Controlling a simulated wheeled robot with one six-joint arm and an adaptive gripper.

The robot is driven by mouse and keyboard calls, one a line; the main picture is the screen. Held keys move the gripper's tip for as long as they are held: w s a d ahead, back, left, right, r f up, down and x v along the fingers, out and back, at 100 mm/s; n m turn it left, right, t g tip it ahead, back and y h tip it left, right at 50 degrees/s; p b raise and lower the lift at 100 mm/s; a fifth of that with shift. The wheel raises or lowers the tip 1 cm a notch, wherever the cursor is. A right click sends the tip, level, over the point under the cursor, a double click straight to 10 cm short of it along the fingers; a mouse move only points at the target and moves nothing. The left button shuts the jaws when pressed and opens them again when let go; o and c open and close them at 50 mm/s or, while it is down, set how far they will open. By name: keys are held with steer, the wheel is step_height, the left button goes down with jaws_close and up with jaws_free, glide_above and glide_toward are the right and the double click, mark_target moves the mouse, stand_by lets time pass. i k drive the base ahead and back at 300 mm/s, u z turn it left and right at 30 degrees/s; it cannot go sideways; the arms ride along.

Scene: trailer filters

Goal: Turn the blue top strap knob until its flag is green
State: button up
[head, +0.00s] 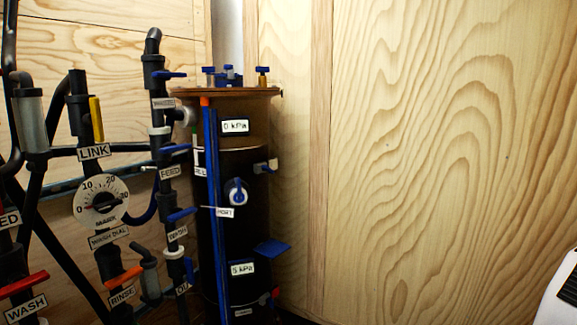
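A dark cylindrical filter tank (245,150) stands upright in the middle, with a brown rim on top. Small blue knobs (208,76) sit on the rim, and a brass one with a blue cap (262,76) is at the right. On the tank's side are a round blue-and-white knob (237,192) and a small pale knob with blue (265,166). I cannot tell for certain which is the top strap knob. A small orange piece (204,101) shows near the top left of the tank; I cannot tell whether it is a flag. My gripper is not in view.
Black pipes with labelled valves (170,172) stand left of the tank, close to it. A white dial (100,201) and a red handle (24,284) are farther left. Plywood walls (440,150) close off the back and right. A blue plate (272,249) juts from the tank's lower right.

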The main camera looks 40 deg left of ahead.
mark_target(264, 168)
steer(key=u, duration=0.65)
steer(key=i, duration=1.1)
steer(key=u, duration=0.85)
